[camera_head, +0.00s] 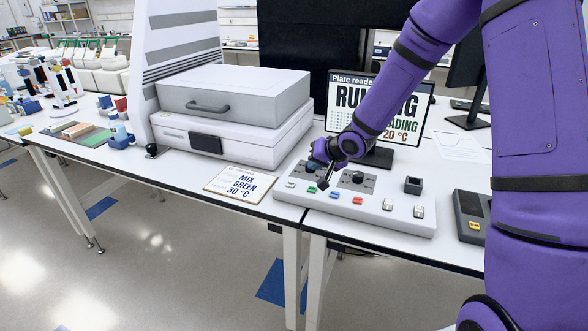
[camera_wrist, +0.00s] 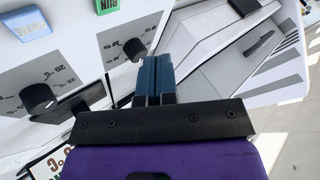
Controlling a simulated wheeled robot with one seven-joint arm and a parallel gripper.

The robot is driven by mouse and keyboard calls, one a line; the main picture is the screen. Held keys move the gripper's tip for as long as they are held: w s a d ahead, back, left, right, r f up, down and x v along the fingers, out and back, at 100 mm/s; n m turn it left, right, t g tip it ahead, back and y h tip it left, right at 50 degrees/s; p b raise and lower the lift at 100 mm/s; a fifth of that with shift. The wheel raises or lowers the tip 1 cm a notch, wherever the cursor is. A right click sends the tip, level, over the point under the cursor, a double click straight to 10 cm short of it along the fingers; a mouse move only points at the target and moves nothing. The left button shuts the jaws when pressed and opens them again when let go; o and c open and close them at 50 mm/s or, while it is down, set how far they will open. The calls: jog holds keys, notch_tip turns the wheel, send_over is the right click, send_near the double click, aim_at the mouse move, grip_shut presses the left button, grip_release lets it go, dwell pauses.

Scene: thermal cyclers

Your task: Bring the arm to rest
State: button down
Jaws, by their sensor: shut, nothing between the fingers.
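My purple arm reaches in from the right in the head view. My gripper (camera_head: 323,187) is shut and empty, just above the left part of the control panel (camera_head: 376,215), near its green button (camera_head: 311,189). Whether the tips touch the panel is unclear. In the wrist view the closed fingers (camera_wrist: 154,75) show with nothing between them. The panel's dark knobs (camera_wrist: 38,98), a green RUN button (camera_wrist: 106,5) and a blue button (camera_wrist: 27,24) also show there. The left knob is partly hidden behind my gripper in the head view.
A display reading RUNNING (camera_head: 414,105) stands behind the panel. A white device with a handled lid (camera_head: 233,97) stands to the left. A card reading MIX GREEN 30 °C (camera_head: 240,184) lies in front of it. A dark box (camera_head: 469,218) sits to the right.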

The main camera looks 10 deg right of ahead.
jog(key=s+d+r+n+h, duration=0.1)
jog(key=s+d+r+h, duration=0.2)
jog(key=s+r, duration=0.45)
jog(key=s+d+r+h, duration=0.3)
jog(key=s+r, duration=0.2)
jog(key=r, duration=0.5)
jog(key=s+r+n+g, duration=0.1)
jog(key=s+r, duration=0.3)
jog(key=s, duration=0.8)
jog(key=s+r+n+g+y, duration=0.1)
jog(key=s+r, duration=0.2)
jog(key=s, duration=1)
jog(key=shift+d+r+g, duration=0.15)
jog(key=shift+r+g, duration=0.2)
jog(key=shift+g, duration=0.05)
dwell(3.3)
